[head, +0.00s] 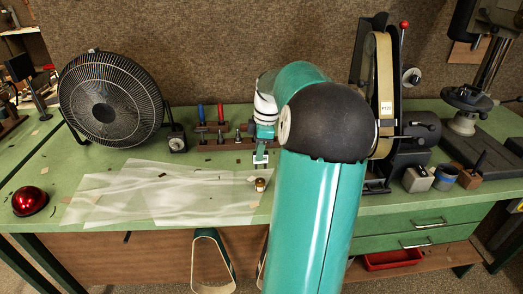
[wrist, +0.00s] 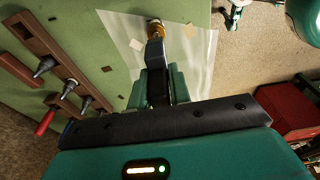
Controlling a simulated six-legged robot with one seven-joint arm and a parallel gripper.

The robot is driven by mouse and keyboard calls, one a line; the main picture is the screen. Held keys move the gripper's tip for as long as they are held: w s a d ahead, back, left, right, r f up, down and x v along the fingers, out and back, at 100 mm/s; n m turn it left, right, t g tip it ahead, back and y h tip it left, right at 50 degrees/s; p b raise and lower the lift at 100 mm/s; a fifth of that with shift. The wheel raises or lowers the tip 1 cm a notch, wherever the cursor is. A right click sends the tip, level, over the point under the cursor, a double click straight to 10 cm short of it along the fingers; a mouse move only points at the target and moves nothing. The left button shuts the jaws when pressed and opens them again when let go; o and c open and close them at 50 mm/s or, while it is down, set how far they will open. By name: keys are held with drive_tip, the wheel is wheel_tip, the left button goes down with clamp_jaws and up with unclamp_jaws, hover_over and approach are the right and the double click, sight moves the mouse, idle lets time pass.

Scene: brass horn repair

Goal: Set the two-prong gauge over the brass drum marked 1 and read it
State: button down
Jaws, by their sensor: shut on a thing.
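A small brass drum (head: 260,184) with a pale top stands on the translucent sheet near the bench's front edge. It also shows in the wrist view (wrist: 156,30), just beyond my gripper; no number is readable on it. My gripper (head: 261,158) hangs behind and above the drum in the head view. In the wrist view, my gripper (wrist: 158,88) is shut on a dark grey piece (wrist: 155,56), which seems to be the two-prong gauge. Its far end points at the drum and overlaps it in the picture; I cannot tell whether they touch. Its prongs and any reading cannot be made out.
A tool rack (head: 222,132) stands behind, left of my arm. A black fan (head: 105,100) and red dome (head: 29,201) are at left. A belt grinder (head: 384,100) stands at right. The translucent sheet (head: 120,200) is mostly bare, with small scraps.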

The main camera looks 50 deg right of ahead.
drive_tip(key=shift+w+d+f, duration=0.1)
drive_tip(key=shift+w+f, duration=0.05)
drive_tip(key=shift+w, duration=0.1)
drive_tip(key=shift+s+f, duration=0.15)
drive_tip(key=shift+f, duration=1.7)
drive_tip(key=shift+f, duration=1.1)
idle(1.1)
drive_tip(key=shift+r, duration=2.5)
